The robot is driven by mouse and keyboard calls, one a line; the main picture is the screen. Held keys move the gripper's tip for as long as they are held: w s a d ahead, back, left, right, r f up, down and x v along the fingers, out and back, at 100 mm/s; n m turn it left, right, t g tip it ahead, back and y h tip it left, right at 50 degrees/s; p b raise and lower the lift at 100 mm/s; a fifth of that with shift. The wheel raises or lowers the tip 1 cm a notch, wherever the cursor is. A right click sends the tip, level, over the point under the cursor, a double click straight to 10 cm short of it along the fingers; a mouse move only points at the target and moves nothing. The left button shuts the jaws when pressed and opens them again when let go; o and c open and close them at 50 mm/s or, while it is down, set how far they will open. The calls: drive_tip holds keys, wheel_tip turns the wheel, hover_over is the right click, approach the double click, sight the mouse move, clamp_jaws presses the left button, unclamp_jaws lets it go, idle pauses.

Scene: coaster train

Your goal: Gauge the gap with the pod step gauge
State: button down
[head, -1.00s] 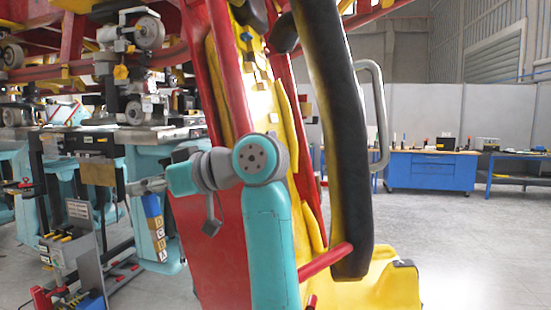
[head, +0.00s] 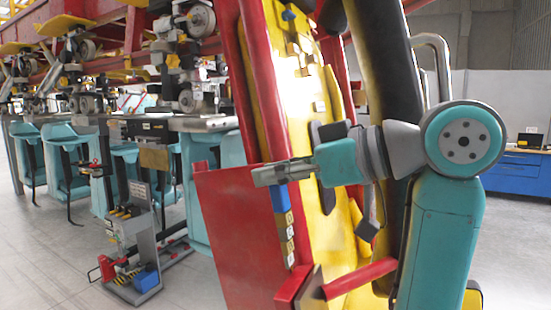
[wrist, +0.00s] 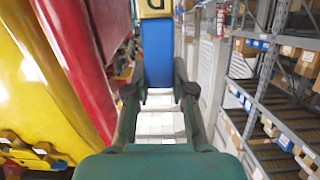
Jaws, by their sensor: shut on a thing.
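My gripper (head: 275,175) points left in the head view and is shut on the step gauge. The gauge's blue handle (head: 281,201) is between the fingers, and a column of yellow blocks with dark markings (head: 288,238) hangs below it, roughly upright. In the head view the gauge is in front of the red panel (head: 232,230) beside the yellow and red seat structure. I cannot tell whether they touch. The wrist view shows the blue handle (wrist: 157,52) between my fingers, with a yellow lettered block (wrist: 156,8) at the top edge. The gap to gauge is not clearly identifiable.
The yellow seat back (head: 295,75), black padded restraint (head: 385,85) and red bar (head: 360,277) are close to my arm. A grey tool cart (head: 150,245) stands left on open floor. Teal pods hang further left. Shelving (wrist: 275,90) shows right in the wrist view.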

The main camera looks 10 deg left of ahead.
sight(286, 200)
drive_tip(key=shift+d+f, duration=0.2)
drive_tip(key=shift+f, duration=0.7)
drive_tip(key=shift+r, duration=0.1)
drive_tip(key=shift+s, duration=0.15)
drive_tip(key=shift+s+d, duration=0.1)
drive_tip(key=shift+d, duration=0.05)
drive_tip(key=shift+s+d+f, duration=0.1)
drive_tip(key=shift+d+f, duration=0.1)
drive_tip(key=shift+f, duration=0.45)
drive_tip(key=shift+d+f, duration=0.15)
drive_tip(key=shift+f, duration=0.5)
idle(0.5)
drive_tip(key=shift+a+r, duration=0.1)
drive_tip(key=shift+a, duration=0.05)
idle(1.5)
idle(1.6)
